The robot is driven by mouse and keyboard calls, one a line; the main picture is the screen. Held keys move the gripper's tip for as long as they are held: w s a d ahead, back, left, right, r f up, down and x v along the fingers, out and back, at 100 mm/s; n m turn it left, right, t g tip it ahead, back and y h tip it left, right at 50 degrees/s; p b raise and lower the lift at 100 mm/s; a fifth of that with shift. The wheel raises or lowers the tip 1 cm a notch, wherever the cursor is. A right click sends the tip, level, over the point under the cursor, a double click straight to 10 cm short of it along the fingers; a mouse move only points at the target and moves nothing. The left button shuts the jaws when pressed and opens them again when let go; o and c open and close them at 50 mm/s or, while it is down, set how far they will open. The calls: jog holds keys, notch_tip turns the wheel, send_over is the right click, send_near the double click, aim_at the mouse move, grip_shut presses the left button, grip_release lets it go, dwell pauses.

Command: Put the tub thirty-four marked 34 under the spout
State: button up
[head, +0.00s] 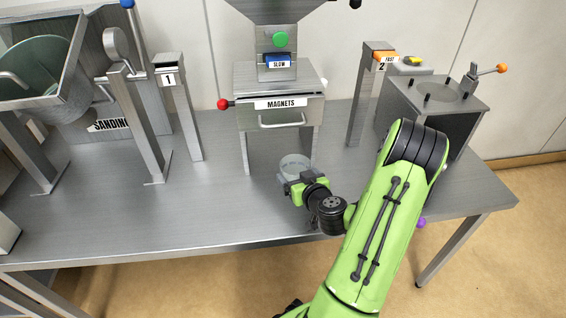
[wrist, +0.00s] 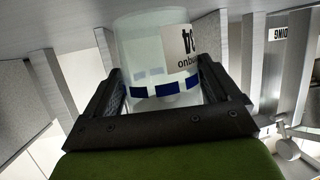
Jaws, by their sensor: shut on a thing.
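A clear tub (head: 295,166) stands at the front of the magnets unit on the steel table. My gripper (head: 292,180) is shut on it from the front right. In the wrist view the tub (wrist: 158,55) sits between the two dark fingers of my gripper (wrist: 165,90). The spout itself is not visible; the space below the drawer is partly in shadow.
A post marked 1 (head: 169,80) stands left of the unit and a post marked 2 (head: 381,66) stands right. A grey box with an orange-knobbed lever (head: 437,98) is at the right. The sanding machine (head: 60,70) is at the left.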

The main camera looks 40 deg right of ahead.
jog(key=w+d+p, duration=0.1)
jog(key=w+p, duration=0.1)
jog(key=w, duration=0.1)
jog(key=w+d+p, duration=0.2)
jog(key=w, duration=0.1)
jog(key=w+d+p, duration=0.1)
jog(key=w+p, duration=0.1)
jog(key=w, duration=0.1)
jog(key=shift+w+d+r, duration=0.15)
jog(key=shift+w+r, duration=0.2)
jog(key=w+d, duration=0.1)
jog(key=w, duration=0.1)
jog(key=w+d, duration=0.1)
jog(key=w, duration=0.1)
jog(key=w+d, duration=0.1)
jog(key=w, duration=0.2)
jog(key=shift+f, duration=0.25)
jog(key=shift+s+f, duration=0.1)
jog(key=shift+f, duration=0.75)
